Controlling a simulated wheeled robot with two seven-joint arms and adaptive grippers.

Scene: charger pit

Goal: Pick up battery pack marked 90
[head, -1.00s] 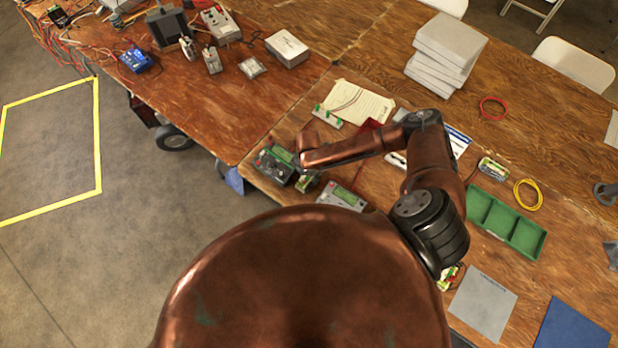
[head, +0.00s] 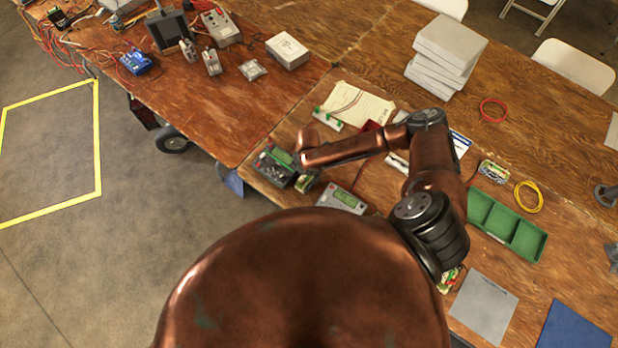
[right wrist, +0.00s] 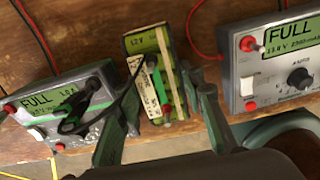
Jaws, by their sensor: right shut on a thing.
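A green and yellow battery pack (right wrist: 154,75) marked 12 V, with a pale label on its side, is between the fingers of my right gripper (right wrist: 166,98) in the right wrist view. The gripper is shut on it. A number 90 is not readable on it. In the head view the pack (head: 304,183) shows small beside the end of my right arm, and the fingertips are mostly hidden. Other packs lie near the green tray (head: 493,171) and partly behind my right arm (head: 448,279). My left gripper is not in view.
Two chargers reading FULL flank the pack, a dark one (head: 272,167) at left and a grey one (head: 341,200) at right, with cables close by. A green divided tray (head: 528,240), grey mat (head: 484,306) and blue mat (head: 573,330) are to the right.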

